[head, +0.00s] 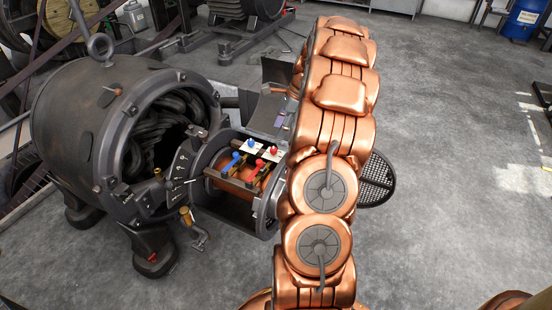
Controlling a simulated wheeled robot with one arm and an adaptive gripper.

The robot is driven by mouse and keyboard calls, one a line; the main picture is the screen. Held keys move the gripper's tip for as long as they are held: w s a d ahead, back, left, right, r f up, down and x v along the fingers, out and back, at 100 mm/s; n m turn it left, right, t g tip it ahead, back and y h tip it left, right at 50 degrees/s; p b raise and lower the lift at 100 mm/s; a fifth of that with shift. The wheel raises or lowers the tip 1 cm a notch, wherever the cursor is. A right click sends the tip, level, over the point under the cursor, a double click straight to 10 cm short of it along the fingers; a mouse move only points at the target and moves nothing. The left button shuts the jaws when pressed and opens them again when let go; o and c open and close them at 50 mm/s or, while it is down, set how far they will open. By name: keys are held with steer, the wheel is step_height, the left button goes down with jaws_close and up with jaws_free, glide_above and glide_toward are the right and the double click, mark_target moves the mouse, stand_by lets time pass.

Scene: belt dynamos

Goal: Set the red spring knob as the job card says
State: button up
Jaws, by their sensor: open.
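A red round knob (273,150) stands on a small pale plate on the opened dynamo's brush gear, just left of my arm. A red lever-like handle (254,174) sits lower left of it; I cannot tell which red part is the spring knob. A blue round knob (250,143) and a blue handle (234,160) are beside them. I cannot make out a job card or any writing. My copper arm crosses the picture from bottom to top, right of the knobs, and hides what lies behind it. My gripper does not show.
The large dark dynamo housing (85,125) stands left, with a brass-handled crank (195,230) at its front. A round black mesh disc (378,180) shows right of my arm. A blue drum (525,18) stands far right. The concrete floor at right is mostly clear.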

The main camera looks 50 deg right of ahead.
mark_target(275, 149)
steer(key=shift+m, duration=0.4)
steer(key=f+b, duration=0.1)
steer(key=f, duration=0.2)
steer(key=w+f, duration=0.1)
steer(key=f, duration=0.2)
steer(key=f+b, duration=0.1)
steer(key=f, duration=0.2)
steer(key=shift+w+a+b, duration=0.15)
steer(key=shift+w+b, duration=0.15)
steer(key=shift+w, duration=0.05)
jaws_close()
